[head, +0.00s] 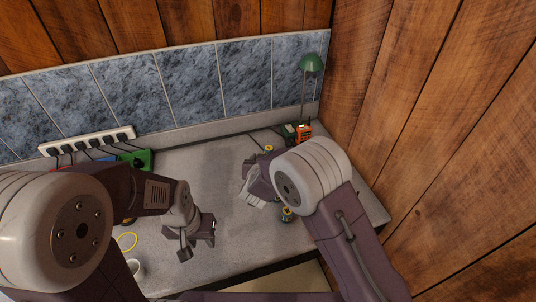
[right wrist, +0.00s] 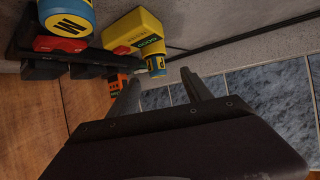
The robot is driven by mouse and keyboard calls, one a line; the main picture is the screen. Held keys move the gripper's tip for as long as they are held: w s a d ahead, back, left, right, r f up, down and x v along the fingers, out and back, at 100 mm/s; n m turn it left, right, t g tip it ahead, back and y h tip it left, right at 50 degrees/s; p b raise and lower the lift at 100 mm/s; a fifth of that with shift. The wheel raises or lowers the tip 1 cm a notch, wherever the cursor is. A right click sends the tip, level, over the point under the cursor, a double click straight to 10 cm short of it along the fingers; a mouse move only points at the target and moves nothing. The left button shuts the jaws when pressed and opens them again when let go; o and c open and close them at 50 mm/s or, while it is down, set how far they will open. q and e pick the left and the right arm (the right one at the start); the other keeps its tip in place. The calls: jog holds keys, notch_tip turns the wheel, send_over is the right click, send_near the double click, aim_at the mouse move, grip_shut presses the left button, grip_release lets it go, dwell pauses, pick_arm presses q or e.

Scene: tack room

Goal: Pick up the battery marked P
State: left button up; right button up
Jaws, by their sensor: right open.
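In the right wrist view, a blue and yellow battery (right wrist: 68,20) shows a dark letter like M or W at the top left, above red and black parts. A yellow block (right wrist: 138,32) with a green label and a blue-yellow end (right wrist: 157,66) is to its right. I can read no P. My right gripper is open and empty; its two fingers (right wrist: 162,95) are apart, below the yellow block in the picture. In the head view, the right gripper (head: 254,200) is partly hidden by its arm. My left gripper (head: 199,243) hangs over the bench, apparently open and empty.
A small yellow and dark item (head: 287,214) is by my right arm. A green lamp (head: 310,64) and an orange device (head: 304,131) stand in the far right corner. A power strip (head: 88,141), green device (head: 138,160), yellow ring (head: 127,241) and white cup (head: 136,267) are left.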

aim_at(269, 149)
pick_arm(q)
jog(key=shift+r+p, duration=0.35)
jog(key=shift+r, duration=0.1)
pick_arm(e)
jog(key=x, duration=0.3)
jog(key=shift+w+d, duration=0.2)
jog(key=shift+w+a+f, duration=0.1)
jog(key=shift+f, duration=0.05)
pick_arm(q)
jog(key=shift+a, duration=0.1)
pick_arm(e)
jog(key=shift+w, duration=0.25)
jog(key=x, duration=0.2)
jog(key=p+x, duration=0.1)
jog(key=x, duration=0.1)
jog(key=shift+w+d, duration=0.1)
jog(key=shift+d, duration=0.3)
jog(key=shift+w, duration=0.35)
jog(key=shift+s+a, duration=0.1)
jog(key=c, duration=0.4)
pick_arm(q)
jog(key=shift+r, duration=0.7)
pick_arm(e)
grip_shut()
